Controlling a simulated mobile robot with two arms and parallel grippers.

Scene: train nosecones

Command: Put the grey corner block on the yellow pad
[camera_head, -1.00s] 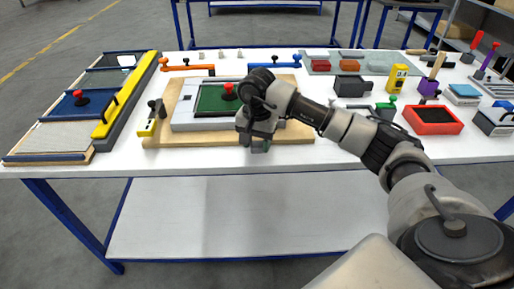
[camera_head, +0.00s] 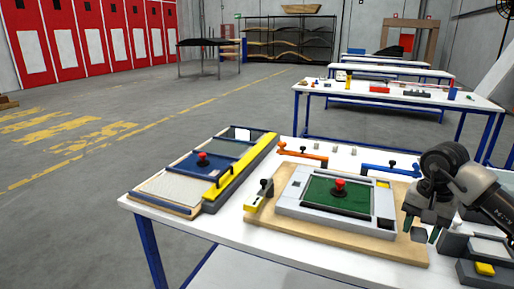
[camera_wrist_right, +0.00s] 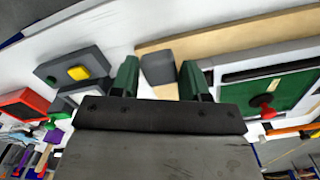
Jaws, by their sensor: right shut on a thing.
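My right gripper (camera_head: 422,231) is above the table at the right end of the wooden board. In the right wrist view its green fingers (camera_wrist_right: 157,78) are on either side of the grey corner block (camera_wrist_right: 158,68), shut on it. In the head view the gripper mostly hides the block. A small yellow pad (camera_head: 383,184) lies at the far right corner of the grey frame, apart from the gripper. Another yellow patch (camera_head: 485,268) sits on a dark grey block at the lower right; it also shows in the wrist view (camera_wrist_right: 78,72). My left gripper is not in view.
The grey frame (camera_head: 300,207) holds a green panel (camera_head: 325,200) with a red knob (camera_head: 340,184). Orange (camera_head: 302,154) and blue (camera_head: 388,170) handles stand behind it. White tabletop (camera_head: 225,228) is bare along the front left.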

